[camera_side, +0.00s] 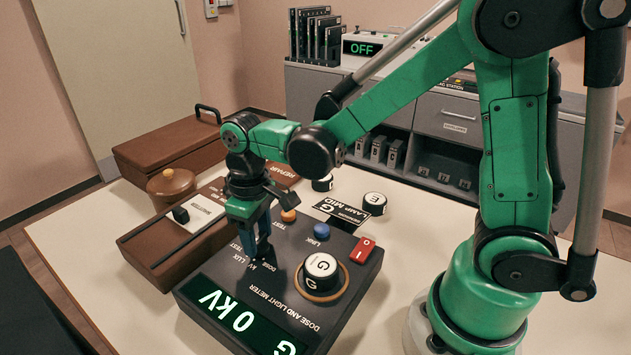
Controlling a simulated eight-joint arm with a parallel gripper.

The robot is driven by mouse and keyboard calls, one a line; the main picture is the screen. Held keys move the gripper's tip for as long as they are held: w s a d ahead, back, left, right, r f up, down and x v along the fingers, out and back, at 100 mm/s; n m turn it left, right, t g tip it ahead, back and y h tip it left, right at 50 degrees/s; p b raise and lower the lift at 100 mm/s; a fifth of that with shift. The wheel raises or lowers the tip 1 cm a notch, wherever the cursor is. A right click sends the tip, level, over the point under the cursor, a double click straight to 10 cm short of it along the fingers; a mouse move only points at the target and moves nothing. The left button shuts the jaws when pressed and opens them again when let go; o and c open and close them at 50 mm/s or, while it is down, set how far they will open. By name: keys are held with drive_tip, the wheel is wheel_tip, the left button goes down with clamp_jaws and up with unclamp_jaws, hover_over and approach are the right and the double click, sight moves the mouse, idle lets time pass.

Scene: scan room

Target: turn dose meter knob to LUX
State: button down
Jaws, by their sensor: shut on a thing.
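The dose and light meter (338,291) is a dark box on the table. Its lit green display (238,318) reads "0 kV", with a "G" at one end. The labels kV, LUX and DOSE are printed around the selector knob's spot. My gripper (258,252) points down there and is shut on the knob, which the fingers mostly hide. I cannot make out the knob's pointer. A white sample marked G (320,266) sits in a ring on the meter, right of my gripper. A red rocker switch (363,250), a blue button (321,231) and an orange button (288,215) are on the panel.
A brown case (152,246) lies close left of the meter, with a lidded brown pot (171,187) and a long brown box (165,150) behind. White samples marked E (374,203) and another letter (323,183) stand behind the meter. The table (395,300) is clear at right.

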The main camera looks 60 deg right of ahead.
sight(259, 238)
drive_tip(key=m, duration=0.6)
drive_tip(key=shift+m, duration=0.3)
idle(0.4)
drive_tip(key=shift+c, duration=1.8)
unclamp_jaws()
drive_tip(key=shift+r, duration=0.1)
drive_tip(key=shift+r, duration=2.75)
